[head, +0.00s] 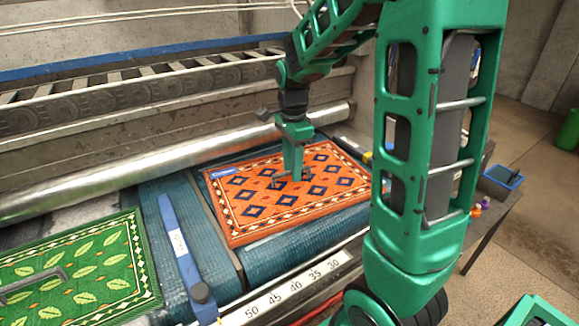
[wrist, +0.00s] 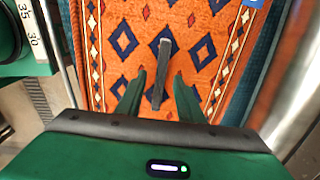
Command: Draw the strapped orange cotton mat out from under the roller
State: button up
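The orange mat (head: 245,208) with blue diamonds and a patterned border lies flat on the blue belt in front of the long metal roller (head: 180,160). In the wrist view a strip of belt (wrist: 270,60) shows between the mat (wrist: 205,60) and the roller (wrist: 295,95). A blue tag (head: 222,170) sits at the mat's back left corner. A dark grey strap handle (wrist: 162,70) stands on the mat's middle. My gripper (wrist: 159,78) is low over the mat, with one finger on each side of the strap and gaps showing. In the head view my gripper (head: 292,178) hides part of the strap.
A green leaf-patterned mat (head: 85,268) with a dark handle lies at left. A blue bar (head: 180,245) lies between the mats. A numbered scale (head: 290,290) runs along the front edge. A small blue-topped box (head: 502,177) stands at right.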

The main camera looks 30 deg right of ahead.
notch_tip(320, 180, up, 11)
jog(key=shift+f, duration=0.15)
dwell(0.4)
dwell(0.4)
jog(key=s+d+f+n, duration=0.1)
jog(key=s+n, duration=0.3)
jog(key=s, duration=0.4)
jog(key=s+f+n, duration=0.4)
jog(key=s, duration=0.5)
jog(key=s+d+f+n, duration=0.1)
jog(key=s+f+n, duration=0.2)
jog(key=s+n, duration=0.2)
jog(key=s, duration=0.3)
jog(key=shift+s+d, duration=0.3)
jog(key=w+a+r+n, duration=0.1)
jog(key=w+r+n, duration=0.3)
jog(key=w+n, duration=0.7)
jog(key=w+a+r+n, duration=0.1)
jog(key=w+r+n, duration=0.3)
jog(key=w+n, duration=0.8)
jog(key=shift+w+a, duration=0.35)
jog(key=shift+w, duration=1)
